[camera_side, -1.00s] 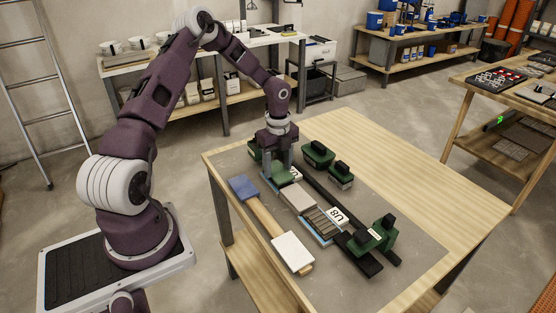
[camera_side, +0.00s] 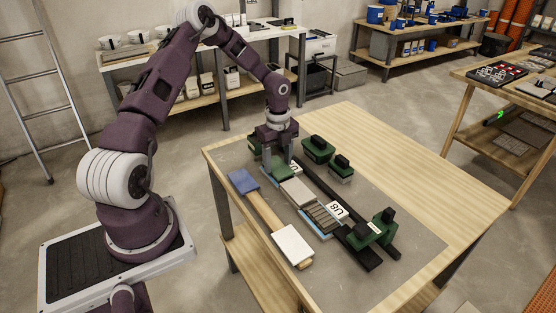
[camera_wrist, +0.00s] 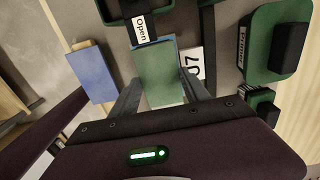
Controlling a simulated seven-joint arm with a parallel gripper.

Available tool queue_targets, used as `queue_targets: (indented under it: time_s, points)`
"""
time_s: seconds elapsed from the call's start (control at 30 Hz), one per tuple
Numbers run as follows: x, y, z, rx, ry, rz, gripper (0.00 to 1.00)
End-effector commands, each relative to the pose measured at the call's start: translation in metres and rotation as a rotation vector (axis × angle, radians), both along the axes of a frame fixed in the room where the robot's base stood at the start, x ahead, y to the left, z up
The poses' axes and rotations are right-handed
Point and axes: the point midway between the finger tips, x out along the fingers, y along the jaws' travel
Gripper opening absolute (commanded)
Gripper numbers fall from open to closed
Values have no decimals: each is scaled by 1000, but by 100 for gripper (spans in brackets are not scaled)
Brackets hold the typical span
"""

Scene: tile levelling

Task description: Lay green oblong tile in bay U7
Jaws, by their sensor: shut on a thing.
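The green oblong tile (camera_wrist: 158,76) lies between the two fingers of my gripper (camera_wrist: 161,88) in the wrist view. My gripper is shut on its long sides. In the side view my gripper (camera_side: 280,170) is low over the far left end of the rail row, with the tile (camera_side: 284,174) at its fingertips. A white tag reading U7 (camera_wrist: 194,63) lies right beside the tile in the wrist view. I cannot tell whether the tile touches the bay floor.
A green clamp block with an "Open" label (camera_wrist: 141,29) stands just beyond the tile. A grey tile (camera_side: 297,193), ribbed bay (camera_side: 321,217) and U8 tag (camera_side: 335,211) follow along the row. A blue-ended wooden tool (camera_side: 265,215) lies alongside. Green black-handled blocks (camera_side: 318,149) stand to the right.

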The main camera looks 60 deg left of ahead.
Motion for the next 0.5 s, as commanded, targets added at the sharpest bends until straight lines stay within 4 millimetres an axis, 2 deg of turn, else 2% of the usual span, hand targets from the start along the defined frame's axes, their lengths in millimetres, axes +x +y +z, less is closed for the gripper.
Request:
queue_targets:
  time_s: [0.5]
  points:
    - [0, 0, -5, 0, 0, 0, 32]
